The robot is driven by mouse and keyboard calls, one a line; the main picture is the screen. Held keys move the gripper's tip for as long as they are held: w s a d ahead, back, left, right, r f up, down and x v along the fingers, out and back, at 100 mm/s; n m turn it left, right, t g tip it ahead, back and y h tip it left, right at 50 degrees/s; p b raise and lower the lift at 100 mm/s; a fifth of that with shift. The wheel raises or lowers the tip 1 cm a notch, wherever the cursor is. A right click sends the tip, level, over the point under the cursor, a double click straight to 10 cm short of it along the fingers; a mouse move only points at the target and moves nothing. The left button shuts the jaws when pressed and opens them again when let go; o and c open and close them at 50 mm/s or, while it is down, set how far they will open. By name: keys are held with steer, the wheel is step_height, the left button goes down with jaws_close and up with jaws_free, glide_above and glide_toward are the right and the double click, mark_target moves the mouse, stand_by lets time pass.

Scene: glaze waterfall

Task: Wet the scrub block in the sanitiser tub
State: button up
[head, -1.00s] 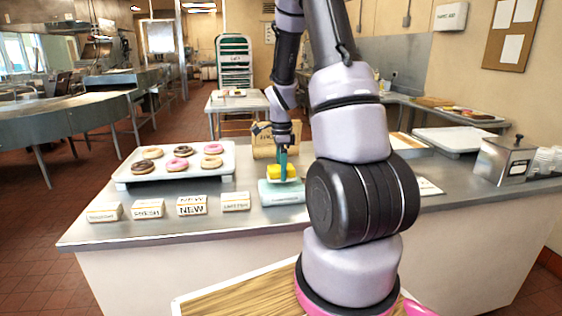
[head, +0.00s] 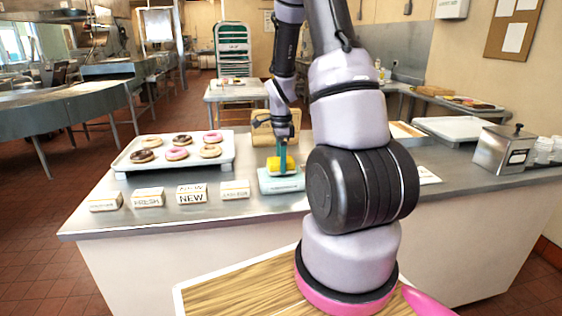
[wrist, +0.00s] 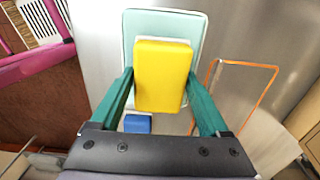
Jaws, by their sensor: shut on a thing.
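The yellow scrub block (wrist: 163,75) with a white layer is clamped between my gripper's two teal fingers (wrist: 158,95) in the wrist view. The pale teal sanitiser tub (wrist: 132,30) shows around and behind the block. In the head view my gripper (head: 281,148) points down at the tub (head: 281,184) on the counter. The yellow block (head: 290,164) is at the tub's top, within its outline. I cannot tell whether the block touches the liquid or the tub's bottom. My fingers partly hide the block.
A white tray of doughnuts (head: 128,163) stands left of the tub. Several small sign cards (head: 192,194) line the counter's front. A tan box (head: 262,130) stands behind the tub. A metal dispenser (head: 503,150) is at the right. A blue object (wrist: 137,123) lies near the tub.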

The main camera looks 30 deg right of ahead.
steer(key=shift+f, duration=0.55)
stand_by(1.2)
steer(key=shift+r, duration=3.55)
